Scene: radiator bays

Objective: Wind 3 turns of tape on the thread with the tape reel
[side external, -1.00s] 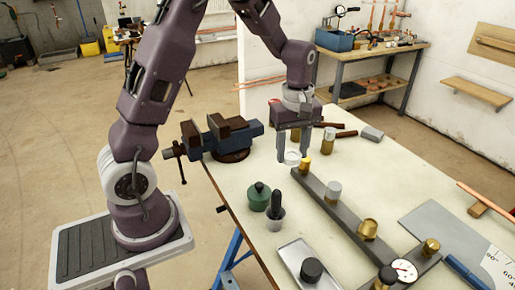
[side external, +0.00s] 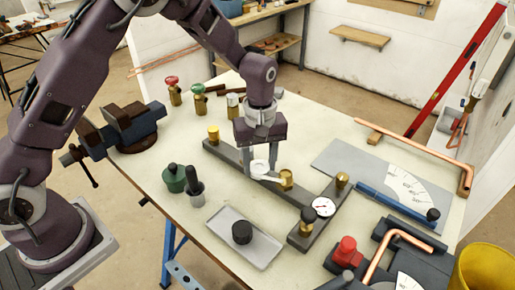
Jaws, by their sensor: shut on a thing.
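My gripper (side external: 261,168) points down over the workbench, shut on a small white tape reel (side external: 260,167). The reel is just left of a brass fitting (side external: 286,179) that stands upright on a long dark bar (side external: 232,155). A pale strip (side external: 270,179) shows between the reel and this fitting; I cannot tell whether it is tape joined to the thread. The thread and any turns on it are too small to make out. Another brass fitting (side external: 213,132) stands at the bar's far left end. My gripper hides part of the bar between them.
A pressure gauge (side external: 323,207) and brass fittings sit at the bar's near end. A grey tray (side external: 232,238) with a black puck, a green pot (side external: 174,178) and a blue vise (side external: 135,128) stand left. Valves (side external: 173,90) stand behind. A protractor plate (side external: 365,165) lies right.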

